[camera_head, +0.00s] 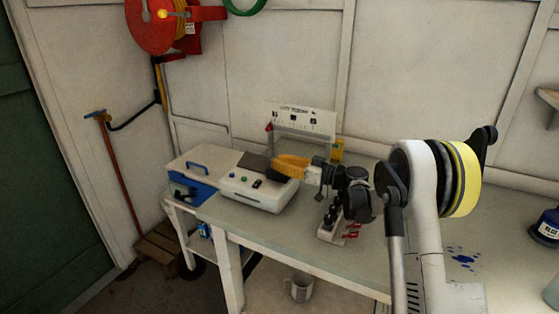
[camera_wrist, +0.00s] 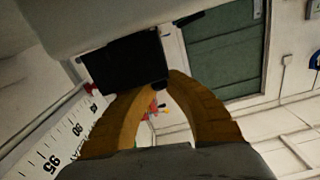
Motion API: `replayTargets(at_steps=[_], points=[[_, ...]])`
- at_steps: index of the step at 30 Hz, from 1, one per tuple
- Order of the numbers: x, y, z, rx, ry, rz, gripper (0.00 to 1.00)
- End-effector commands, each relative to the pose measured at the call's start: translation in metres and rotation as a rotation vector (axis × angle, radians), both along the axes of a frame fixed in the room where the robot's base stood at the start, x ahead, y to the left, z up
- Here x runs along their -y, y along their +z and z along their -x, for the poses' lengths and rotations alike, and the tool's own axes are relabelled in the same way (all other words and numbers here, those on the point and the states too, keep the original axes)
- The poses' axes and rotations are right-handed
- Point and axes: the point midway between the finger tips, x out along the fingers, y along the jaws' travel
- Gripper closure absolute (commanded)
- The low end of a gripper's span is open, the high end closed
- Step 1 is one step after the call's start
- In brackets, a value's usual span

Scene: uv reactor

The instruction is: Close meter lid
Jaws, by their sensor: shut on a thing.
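The meter is a pale box (camera_head: 244,194) with small coloured buttons, on the left part of the bench. A dark flat panel (camera_head: 254,162), which looks like its lid, is at the back of the box, tilted; its exact angle is hard to tell. My gripper (camera_head: 277,164) has yellow fingers and reaches in from the right, at the panel's right side. In the wrist view the dark panel (camera_wrist: 125,62) is at the tips of my gripper (camera_wrist: 163,82), which is shut on its edge. The exact contact is partly hidden by the fingers.
A blue and white case (camera_head: 196,170) stands left of the meter. A white printed panel (camera_head: 303,122) stands behind. A white block with dark knobs (camera_head: 332,226) is under my arm. Bare bench (camera_head: 300,250) lies in front, and a mug (camera_head: 300,288) is below.

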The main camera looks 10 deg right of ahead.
Motion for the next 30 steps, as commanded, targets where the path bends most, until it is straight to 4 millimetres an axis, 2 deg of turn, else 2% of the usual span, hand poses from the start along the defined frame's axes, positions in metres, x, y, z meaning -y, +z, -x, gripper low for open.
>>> replayTargets(at_steps=[18,19,21,30], points=[[-0.0019,-0.0046,0.0034,-0.004,0.003,0.002,1.0],[-0.0019,-0.0046,0.0034,-0.004,0.003,0.002,0.79],[-0.0017,-0.0047,0.0032,-0.004,0.002,0.002,0.6],[-0.0015,-0.0035,0.0025,-0.004,0.001,0.0,0.6]])
